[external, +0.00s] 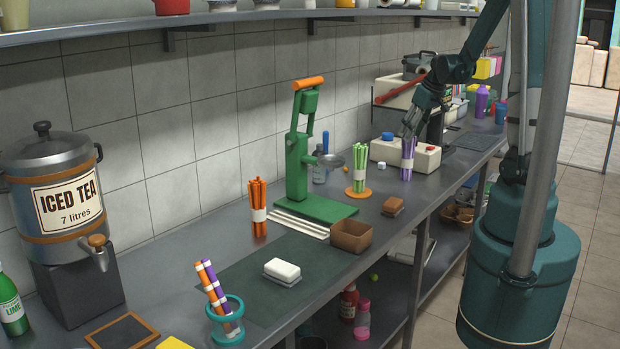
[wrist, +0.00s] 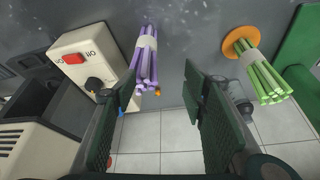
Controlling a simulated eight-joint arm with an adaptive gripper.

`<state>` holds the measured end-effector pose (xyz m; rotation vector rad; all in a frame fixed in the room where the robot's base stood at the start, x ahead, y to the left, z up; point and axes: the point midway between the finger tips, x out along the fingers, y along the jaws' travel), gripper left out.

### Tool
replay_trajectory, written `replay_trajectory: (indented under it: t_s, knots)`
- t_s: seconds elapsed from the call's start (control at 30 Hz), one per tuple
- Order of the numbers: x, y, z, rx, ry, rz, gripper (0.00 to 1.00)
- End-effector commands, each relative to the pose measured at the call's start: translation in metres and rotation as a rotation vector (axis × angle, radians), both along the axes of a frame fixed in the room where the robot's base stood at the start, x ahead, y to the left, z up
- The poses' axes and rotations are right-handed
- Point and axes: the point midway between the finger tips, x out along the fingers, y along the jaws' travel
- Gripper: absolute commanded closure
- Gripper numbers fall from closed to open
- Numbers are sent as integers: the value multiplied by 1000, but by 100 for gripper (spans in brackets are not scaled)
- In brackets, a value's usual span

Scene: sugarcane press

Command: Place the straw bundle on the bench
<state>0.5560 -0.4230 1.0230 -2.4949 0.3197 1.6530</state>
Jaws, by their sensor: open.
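A purple straw bundle (external: 407,160) with a pale band stands upright on the grey metal bench (external: 395,210), in front of a cream switch box. My gripper (external: 411,125) is open just above the top of this bundle. In the wrist view my open fingers (wrist: 163,88) have the purple bundle (wrist: 147,58) beyond and between them, nearer the left finger; I cannot tell whether they touch it. A green straw bundle (external: 360,168) stands on an orange disc (external: 358,193). An orange straw bundle (external: 257,206) stands further left on the bench.
The cream box (external: 419,153) with a red switch and dark knob (wrist: 93,84) is close by. A brown sponge (external: 393,206) and brown open box (external: 351,236) lie nearer the front edge. Bare bench shows around the purple bundle.

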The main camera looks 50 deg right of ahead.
Motion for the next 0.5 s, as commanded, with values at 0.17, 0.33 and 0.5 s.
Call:
replay_trajectory:
  t_s: [0.17, 0.33, 0.5]
  knots:
    - [7, 41, 23, -9, -8, 20, 57]
    - [11, 84, 47, -16, -20, 38, 57]
    - [11, 127, 69, -26, -34, 57, 57]
